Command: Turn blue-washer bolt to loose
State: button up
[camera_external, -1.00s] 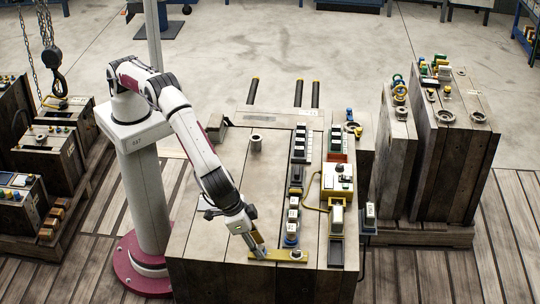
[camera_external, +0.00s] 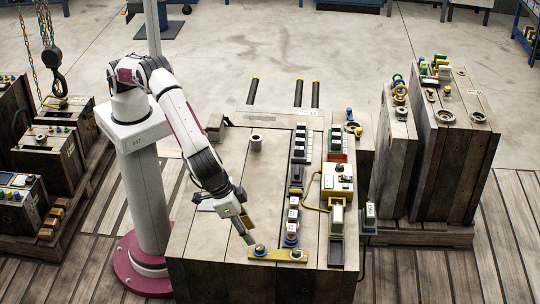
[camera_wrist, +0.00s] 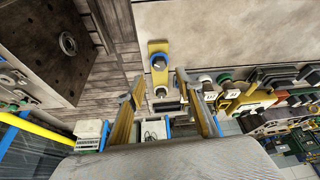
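A yellow plate (camera_external: 277,254) lies at the front edge of the wooden crate top and carries two bolts. The left one, the blue-washer bolt (camera_external: 259,249), shows a bluish ring under its head. The other bolt (camera_external: 297,254) is at the plate's right end. My gripper (camera_external: 248,238) is just above and left of the blue-washer bolt. In the wrist view the fingers of my gripper (camera_wrist: 157,85) are spread apart with nothing held. The plate (camera_wrist: 157,46) shows ahead, with a blue-ringed bolt (camera_wrist: 158,62) on it. Any loose or tight marking is too small to read.
A row of blocks and a blue-based part (camera_external: 291,240) stands just behind the plate. A yellow-and-white box (camera_external: 338,178) and a dark tray (camera_external: 336,250) are to the right. A short metal cylinder (camera_external: 256,143) stands farther back. The crate top left of the plate is clear.

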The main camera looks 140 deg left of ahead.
jog(key=shift+d+r, duration=0.1)
jog(key=shift+r, duration=0.05)
dwell(0.3)
jog(key=w+d+f+m+t+h, duration=0.2)
jog(key=d+f+t+h, duration=0.1)
jog(key=d, duration=0.6)
jog(key=w+d+f+m+t+h, duration=0.2)
jog(key=d+f+t, duration=0.1)
jog(key=d, duration=0.6)
jog(key=t+y, duration=0.2)
jog(key=y, duration=0.7)
send_near(255, 252)
jog(key=shift+w+a+r, duration=0.65)
jog(key=shift+w+r, duration=0.05)
jog(key=shift+r, duration=0.1)
jog(key=shift+w, duration=0.1)
jog(key=shift+x, duration=3.8)
jog(key=shift+r, duration=0.1)
